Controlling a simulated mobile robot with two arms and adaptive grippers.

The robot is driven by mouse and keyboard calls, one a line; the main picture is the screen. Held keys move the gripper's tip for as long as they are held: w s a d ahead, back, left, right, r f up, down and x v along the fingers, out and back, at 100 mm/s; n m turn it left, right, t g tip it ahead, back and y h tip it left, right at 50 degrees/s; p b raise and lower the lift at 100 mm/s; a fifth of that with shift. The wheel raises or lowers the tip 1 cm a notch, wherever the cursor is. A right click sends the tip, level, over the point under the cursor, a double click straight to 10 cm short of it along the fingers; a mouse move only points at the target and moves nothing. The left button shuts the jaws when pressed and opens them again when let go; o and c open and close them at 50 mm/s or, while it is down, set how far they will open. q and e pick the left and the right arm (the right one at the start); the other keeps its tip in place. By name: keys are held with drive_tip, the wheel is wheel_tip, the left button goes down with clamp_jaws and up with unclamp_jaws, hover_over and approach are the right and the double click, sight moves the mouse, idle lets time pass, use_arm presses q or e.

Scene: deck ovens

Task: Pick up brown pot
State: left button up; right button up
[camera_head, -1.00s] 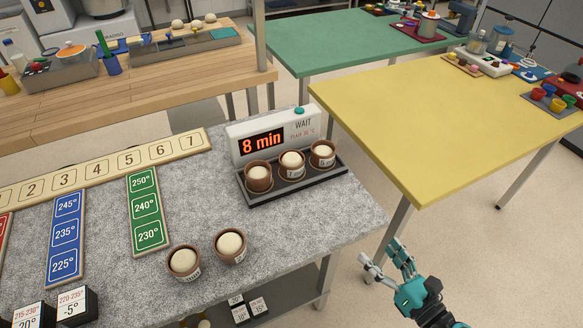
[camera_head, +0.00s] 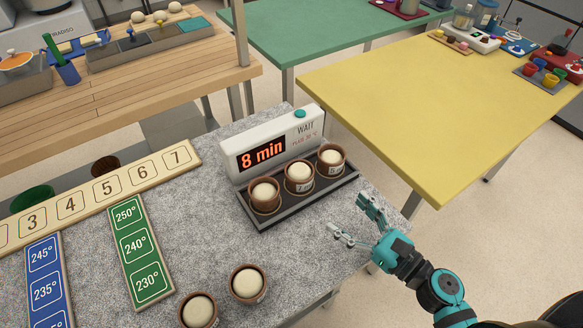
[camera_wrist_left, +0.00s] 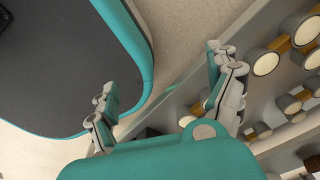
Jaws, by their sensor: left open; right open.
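Several brown pots with pale dough tops are in the head view. A row of 3 stands in the dark tray (camera_head: 252,219) by the timer: the left pot (camera_head: 264,195), the middle pot (camera_head: 299,177) and the right pot (camera_head: 330,160). Two more stand on the grey counter at the front: one pot (camera_head: 248,284) and another pot (camera_head: 199,310). My right gripper (camera_head: 350,217) is open and empty, right of the tray near the counter's right edge, apart from the pots. My left gripper (camera_wrist_left: 172,105) is open and empty in the left wrist view; the head view does not show it.
The timer (camera_head: 268,149) reading "8 min" stands behind the tray. A numbered board (camera_head: 95,195) and temperature strips (camera_head: 141,250) lie on the left. A yellow table (camera_head: 430,110) is at the right, with floor between it and the counter.

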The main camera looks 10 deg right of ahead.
drive_tip(key=p, duration=0.2)
approach(299, 170)
drive_tip(key=p+x, duration=0.1)
drive_tip(key=x, duration=0.3)
drive_tip(key=shift+p, duration=0.3)
drive_tip(key=shift+x, duration=0.8)
drive_tip(key=p+x, duration=0.1)
drive_tip(key=x, duration=0.2)
drive_tip(key=shift+w+a, duration=0.15)
drive_tip(key=shift+w, duration=0.15)
drive_tip(key=shift+w+a+f, duration=0.15)
drive_tip(key=shift+w+a, duration=0.1)
drive_tip(key=shift+w, duration=0.15)
drive_tip(key=shift+s, duration=0.1)
drive_tip(key=shift+c, duration=0.8)
use_arm(q)
drive_tip(key=r, duration=0.1)
drive_tip(key=s+r, duration=0.1)
drive_tip(key=r, duration=0.1)
drive_tip(key=d+r, duration=0.1)
drive_tip(key=r, duration=0.1)
drive_tip(key=shift+s, duration=0.3)
use_arm(e)
drive_tip(key=c, duration=0.9)
